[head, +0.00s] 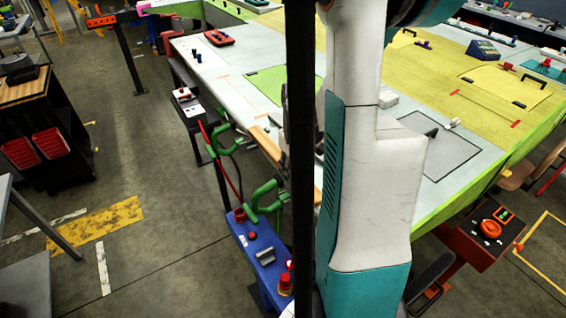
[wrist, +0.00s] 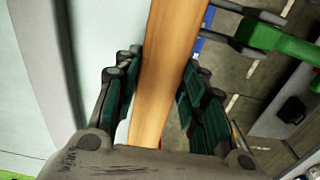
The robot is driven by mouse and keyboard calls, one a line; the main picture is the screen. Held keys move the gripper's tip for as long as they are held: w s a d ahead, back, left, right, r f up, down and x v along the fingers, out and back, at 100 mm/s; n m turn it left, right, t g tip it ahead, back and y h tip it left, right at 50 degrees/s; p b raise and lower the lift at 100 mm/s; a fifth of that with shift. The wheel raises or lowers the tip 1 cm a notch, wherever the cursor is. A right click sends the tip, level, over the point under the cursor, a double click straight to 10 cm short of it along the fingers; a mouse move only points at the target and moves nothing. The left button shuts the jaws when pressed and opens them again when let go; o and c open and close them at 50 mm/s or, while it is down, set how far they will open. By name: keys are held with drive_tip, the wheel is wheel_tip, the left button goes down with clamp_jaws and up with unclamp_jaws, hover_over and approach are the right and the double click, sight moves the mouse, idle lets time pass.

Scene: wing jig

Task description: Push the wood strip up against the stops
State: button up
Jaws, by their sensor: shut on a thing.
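The wood strip (wrist: 168,60) is a long tan bar running up through the middle of the wrist view. My gripper (wrist: 162,78) has its dark green pads on both sides of it and is shut on it. In the head view the wood strip (head: 266,142) lies along the near left edge of the wing table (head: 215,85). My arm and a dark upright bar hide much of the strip and nearly all of my gripper there. I cannot make out the stops in either view.
Green clamps (head: 265,198) stand out from the table edge beside the strip, and one shows in the wrist view (wrist: 272,40). A blue box with red knobs (head: 262,255) is below them. The floor to the left is open up to a black cart (head: 45,130).

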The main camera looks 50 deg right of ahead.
drive_tip(key=shift+s+d, duration=0.2)
drive_tip(key=shift+d, duration=0.45)
idle(0.3)
drive_tip(key=o, duration=0.9)
drive_tip(key=shift+r+p, duration=2.3)
drive_tip(key=shift+r, duration=1.25)
drive_tip(key=shift+f, duration=0.1)
